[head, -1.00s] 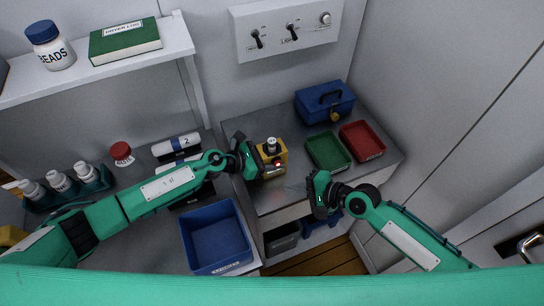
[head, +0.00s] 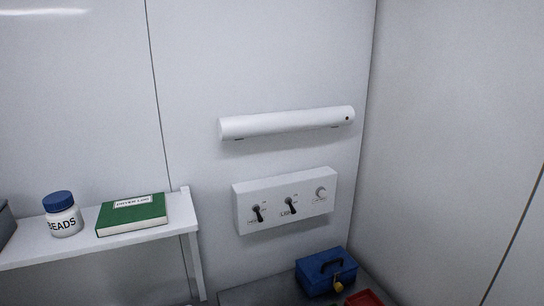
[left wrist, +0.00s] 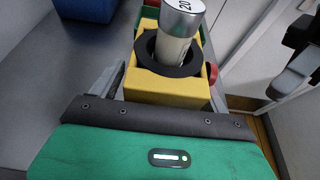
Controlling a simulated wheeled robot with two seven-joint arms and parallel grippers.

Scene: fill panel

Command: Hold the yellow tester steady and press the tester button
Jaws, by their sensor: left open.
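The yellow tester (left wrist: 165,88) stands in the left wrist view, with a dark ring on top and a silver-capped cylinder marked 20 (left wrist: 180,30) upright in the ring. A red button (left wrist: 212,72) sticks out of its right side. My left gripper (left wrist: 165,98) is open, with its fingers on either side of the tester's near part; I cannot tell whether they touch it. A dark and grey part at the right edge, apart from the tester, looks like my right gripper (left wrist: 295,75); its jaws are unclear. The head view shows neither tester nor grippers.
In the head view, a switch panel (head: 285,201) and a white tube lamp (head: 287,123) are on the wall. A shelf (head: 90,247) holds a beads jar (head: 62,214) and a green book (head: 132,214).

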